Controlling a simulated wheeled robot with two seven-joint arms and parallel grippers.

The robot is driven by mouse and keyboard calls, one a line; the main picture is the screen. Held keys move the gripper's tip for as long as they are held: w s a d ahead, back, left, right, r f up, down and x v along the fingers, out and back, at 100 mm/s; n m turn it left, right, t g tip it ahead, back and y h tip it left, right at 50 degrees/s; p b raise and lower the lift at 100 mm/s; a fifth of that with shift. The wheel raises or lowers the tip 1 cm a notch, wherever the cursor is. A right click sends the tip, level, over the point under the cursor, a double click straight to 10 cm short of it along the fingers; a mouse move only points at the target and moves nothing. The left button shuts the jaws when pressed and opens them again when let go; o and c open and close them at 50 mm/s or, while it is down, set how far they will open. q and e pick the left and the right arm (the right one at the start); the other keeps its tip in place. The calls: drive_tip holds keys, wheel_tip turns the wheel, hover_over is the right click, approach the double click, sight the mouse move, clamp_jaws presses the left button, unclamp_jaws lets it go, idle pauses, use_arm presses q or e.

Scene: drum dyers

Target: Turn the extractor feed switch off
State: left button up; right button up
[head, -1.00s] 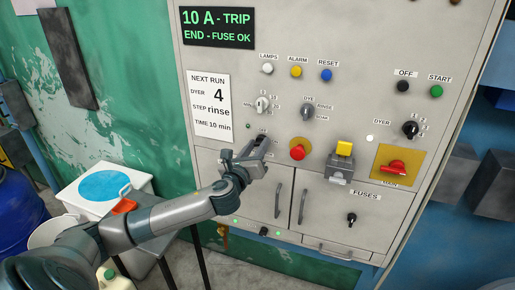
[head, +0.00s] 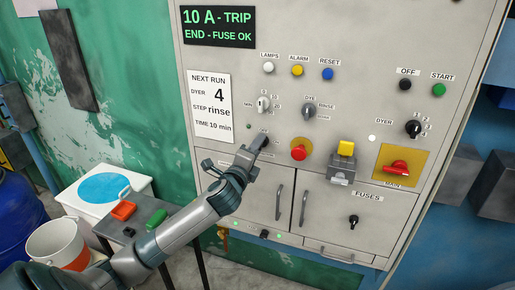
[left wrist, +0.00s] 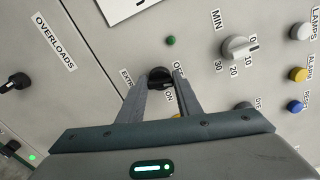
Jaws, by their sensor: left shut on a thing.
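The extractor feed switch is a small black knob (left wrist: 160,76) in the left wrist view, with OFF and ON labels beside it and a partly hidden label starting "EXTR". A small green lamp (left wrist: 171,41) sits above it. My left gripper (left wrist: 163,77) has a finger on each side of the knob and is shut on it. In the head view my left gripper (head: 262,139) is at the panel, left of the red button, and covers the switch. I cannot tell which way the knob points. My right gripper is not in view.
The grey panel (head: 240,80) holds several other controls: a red button (head: 299,152), a yellow-topped switch (head: 345,149), a red main switch (head: 396,167) and a minute dial (head: 263,103). Door handles (head: 279,202) project below. A side table holds an orange item (head: 123,210).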

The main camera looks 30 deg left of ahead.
use_arm(q)
drive_tip(key=shift+n, duration=1.6)
drive_tip(key=o, duration=1)
drive_tip(key=shift+o, duration=0.2)
drive_tip(key=shift+f, duration=0.1)
